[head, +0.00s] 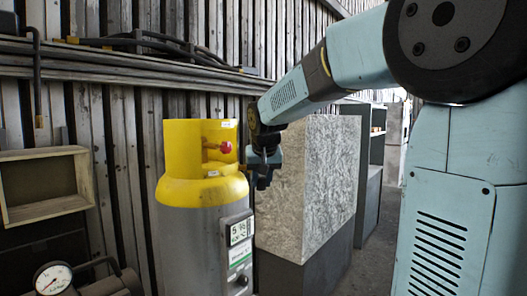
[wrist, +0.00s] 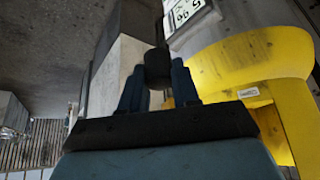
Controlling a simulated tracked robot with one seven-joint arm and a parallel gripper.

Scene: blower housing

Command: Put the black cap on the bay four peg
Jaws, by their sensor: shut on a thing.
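My gripper (head: 263,178) hangs at the end of my arm beside the yellow-topped cylinder, at the right of its collar. In the wrist view its two blue fingers (wrist: 158,78) are shut on the black cap (wrist: 157,62), a small dark cylinder held between the fingertips. The cap cannot be made out clearly in the head view. I cannot make out the bay four peg in either view.
The cylinder (head: 202,190) has a yellow collar, a red knob (head: 226,147) and a labelled panel (head: 240,240) on its grey body. A speckled block (head: 320,180) stands close right of my gripper. A wooden box (head: 45,185) and gauge (head: 53,278) are left.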

